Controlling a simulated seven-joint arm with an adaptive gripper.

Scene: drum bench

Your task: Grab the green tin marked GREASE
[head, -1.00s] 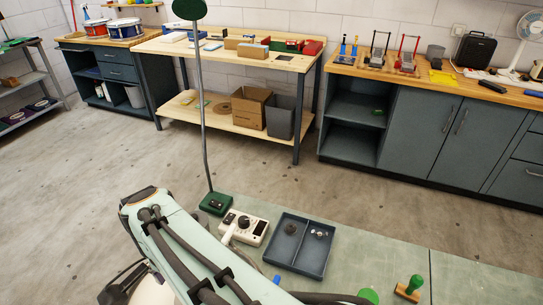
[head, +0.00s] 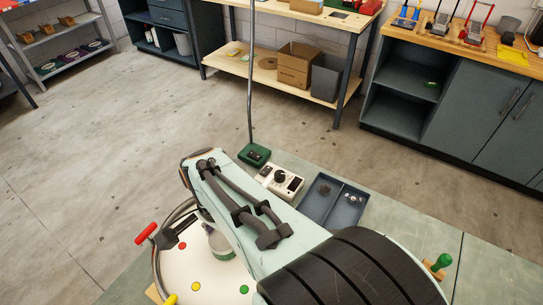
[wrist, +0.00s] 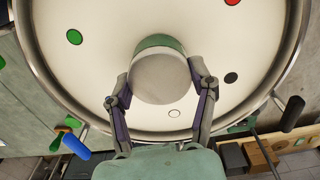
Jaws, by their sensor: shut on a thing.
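A tin with a grey end and a green band (wrist: 160,42) shows in the middle of the wrist view, over the pale drum head (wrist: 85,75). My gripper (wrist: 160,72) has a finger on either side of the tin and is shut on it. No marking on the tin is legible. In the head view the tin (head: 219,243) is partly hidden behind my arm, over the drum head (head: 190,285). I cannot tell whether it touches the drum head.
Coloured dots mark the drum head, and a metal rim (wrist: 48,95) surrounds it. A blue-grey tray (head: 320,200), a white control box (head: 281,182) and a green-handled stamp (head: 439,264) are on the bench.

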